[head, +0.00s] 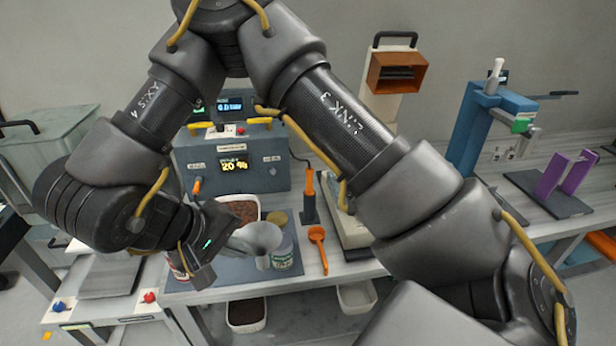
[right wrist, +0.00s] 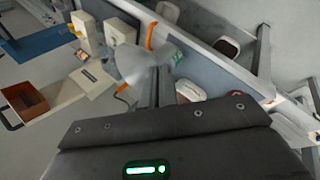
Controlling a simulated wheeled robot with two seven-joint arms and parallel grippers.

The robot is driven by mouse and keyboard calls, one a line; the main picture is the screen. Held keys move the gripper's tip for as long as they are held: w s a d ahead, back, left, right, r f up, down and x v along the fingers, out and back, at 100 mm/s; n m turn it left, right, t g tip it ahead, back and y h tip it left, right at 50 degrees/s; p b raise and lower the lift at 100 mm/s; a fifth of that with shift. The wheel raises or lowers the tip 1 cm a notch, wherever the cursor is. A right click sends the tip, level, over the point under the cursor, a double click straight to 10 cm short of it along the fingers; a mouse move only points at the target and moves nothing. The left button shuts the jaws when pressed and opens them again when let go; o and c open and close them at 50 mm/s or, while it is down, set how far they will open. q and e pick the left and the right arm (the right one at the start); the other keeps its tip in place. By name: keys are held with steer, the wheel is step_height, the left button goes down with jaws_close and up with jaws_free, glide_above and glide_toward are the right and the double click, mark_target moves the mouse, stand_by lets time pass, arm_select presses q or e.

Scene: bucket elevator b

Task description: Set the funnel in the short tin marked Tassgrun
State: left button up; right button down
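Another tin with a red label (head: 176,268) is mostly hidden behind my right gripper. My left gripper is not in view.
A white tub of brown material (head: 242,205) and a tan disc (head: 277,217) lie behind the funnel. An orange scoop (head: 317,240) is to the right. A grey control box (head: 225,165) stands behind. A blue press (head: 470,130) and purple bracket (head: 565,175) are farther right.

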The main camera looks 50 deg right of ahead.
steer(key=w+a+f+m+g+y+b, duration=0.1)
steer(key=a+f+m+g+y, duration=0.15)
steer(key=m, duration=0.55)
steer(key=w+a+f+m+g+y, duration=0.2)
steer(key=f+m+g+y, duration=0.15)
steer(key=m, duration=0.45)
steer(key=w+d+m+t+y, duration=0.1)
steer(key=d+m+t+y, duration=0.1)
steer(key=d+m, duration=0.6)
steer(key=w+d+f+m+t+y+b, duration=0.1)
steer(key=w+d+m+t+y, duration=0.1)
steer(key=d+m+t, duration=0.3)
steer(key=w+d+m+t+y, duration=0.2)
steer(key=d+m+t+y, duration=0.1)
steer(key=d+m, duration=0.9)
steer(key=shift+d+f+b, duration=0.15)
steer(key=shift+d+b, duration=0.2)
steer(key=shift+d, duration=0.7)
steer(key=shift+w+a, duration=0.1)
steer(key=shift+w, duration=0.05)
